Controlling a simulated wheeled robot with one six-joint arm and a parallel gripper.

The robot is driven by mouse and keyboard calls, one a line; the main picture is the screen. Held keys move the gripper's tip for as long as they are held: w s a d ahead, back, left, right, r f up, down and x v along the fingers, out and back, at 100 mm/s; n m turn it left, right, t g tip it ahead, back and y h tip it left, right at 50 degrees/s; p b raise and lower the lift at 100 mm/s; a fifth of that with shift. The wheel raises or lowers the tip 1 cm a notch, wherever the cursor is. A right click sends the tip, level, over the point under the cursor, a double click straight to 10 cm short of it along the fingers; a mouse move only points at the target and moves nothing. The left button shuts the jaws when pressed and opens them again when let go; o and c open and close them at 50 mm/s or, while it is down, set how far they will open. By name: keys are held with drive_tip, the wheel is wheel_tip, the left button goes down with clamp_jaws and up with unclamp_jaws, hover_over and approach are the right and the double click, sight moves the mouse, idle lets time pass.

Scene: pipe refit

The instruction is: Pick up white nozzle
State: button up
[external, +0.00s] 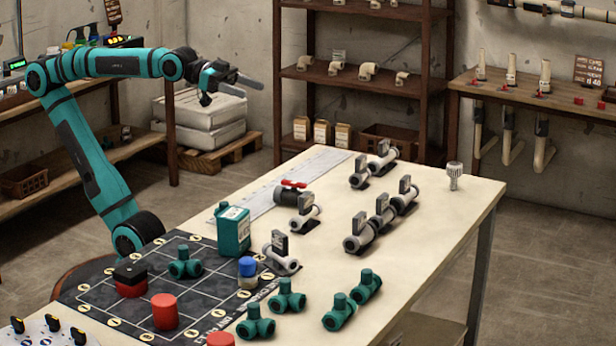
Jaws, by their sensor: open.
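The white nozzle (454,174) is a small pale piece with a ribbed, wider top. It stands upright near the far right corner of the table (420,256). My gripper (250,84) is open and empty. It is high in the air at the upper left, beyond the far left edge of the table, and well apart from the nozzle. Its fingers point to the right.
Several grey pipe fittings with dark tags (383,212) stand between the gripper side and the nozzle. A valve with a red handle (292,190), a teal bottle (233,230) and several green tees (287,296) are also on the table. The tabletop around the nozzle is clear.

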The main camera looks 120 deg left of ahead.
drive_tip(key=w+a+r+n+g+y, duration=0.1)
drive_tip(key=w+a+g, duration=0.1)
drive_tip(key=w+a, duration=0.35)
drive_tip(key=w+a+n+g+y, duration=0.1)
drive_tip(key=w+a, duration=0.1)
drive_tip(key=w, duration=0.6)
drive_tip(key=n+g, duration=0.5)
drive_tip(key=g, duration=0.4)
hover_over(449, 164)
drive_tip(key=s+d, duration=0.4)
wheel_tip(449, 164, down, 15)
drive_tip(key=x, duration=1.2)
drive_tip(key=shift+w+a, duration=0.1)
drive_tip(key=shift+a, duration=0.1)
drive_tip(key=shift+w+x, duration=0.2)
drive_tip(key=shift+x, duration=2.4)
drive_tip(key=shift+r, duration=0.15)
drive_tip(key=c, duration=1.1)
drive_tip(key=shift+o, duration=0.2)
